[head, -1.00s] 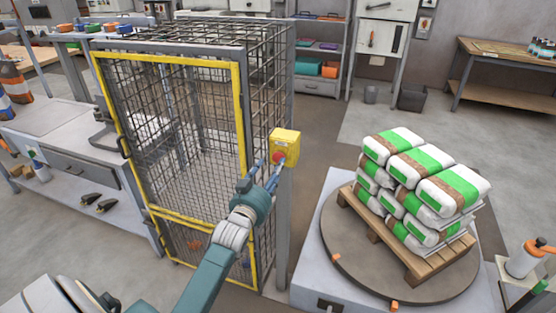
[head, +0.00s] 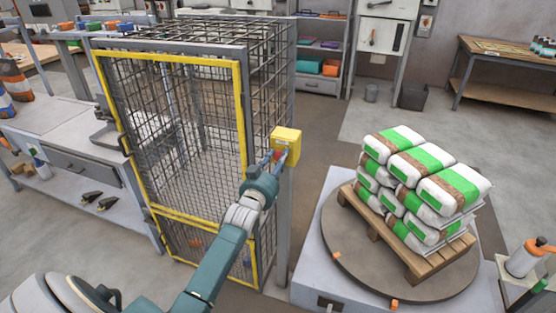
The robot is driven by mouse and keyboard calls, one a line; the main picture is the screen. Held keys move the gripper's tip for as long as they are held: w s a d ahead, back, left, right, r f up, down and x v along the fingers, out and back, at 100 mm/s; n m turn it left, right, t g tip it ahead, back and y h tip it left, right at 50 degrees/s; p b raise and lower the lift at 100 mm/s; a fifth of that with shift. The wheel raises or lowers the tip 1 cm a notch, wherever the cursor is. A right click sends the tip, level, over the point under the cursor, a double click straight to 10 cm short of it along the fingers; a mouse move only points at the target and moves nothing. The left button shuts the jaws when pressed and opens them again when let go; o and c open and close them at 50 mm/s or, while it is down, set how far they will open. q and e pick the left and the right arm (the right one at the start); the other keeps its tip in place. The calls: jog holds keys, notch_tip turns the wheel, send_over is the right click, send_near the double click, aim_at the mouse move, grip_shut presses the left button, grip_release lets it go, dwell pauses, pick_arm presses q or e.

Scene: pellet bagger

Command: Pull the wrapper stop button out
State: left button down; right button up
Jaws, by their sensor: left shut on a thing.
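The wrapper stop button is a red button (head: 277,155) on a yellow box (head: 287,141), fixed to a grey post at the cage's right corner. My left gripper (head: 278,158) is at the front of the box with its fingers shut on the red button. The fingers and wrist hide most of the button, so I cannot tell how far out it stands. My right gripper is not in view.
A mesh cage with a yellow-framed door (head: 243,110) stands just left of my left arm. To the right, a round turntable (head: 345,255) bears a wooden pallet (head: 388,240) stacked with white-and-green bags (head: 420,175). Open floor lies behind the turntable.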

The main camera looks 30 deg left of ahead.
pick_arm(q)
jog(key=shift+s+d+f+p, duration=0.15)
jog(key=shift+s+f+p, duration=0.05)
jog(key=shift+s+p, duration=0.25)
jog(key=c, duration=1.2)
grip_release()
jog(key=shift+s, duration=0.15)
jog(key=shift+s+r, duration=0.1)
jog(key=shift+r, duration=0.1)
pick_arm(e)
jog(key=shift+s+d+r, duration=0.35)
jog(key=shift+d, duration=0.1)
pick_arm(q)
jog(key=shift+f, duration=0.1)
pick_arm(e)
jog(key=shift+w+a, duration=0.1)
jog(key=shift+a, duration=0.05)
pick_arm(q)
jog(key=v, duration=1.2)
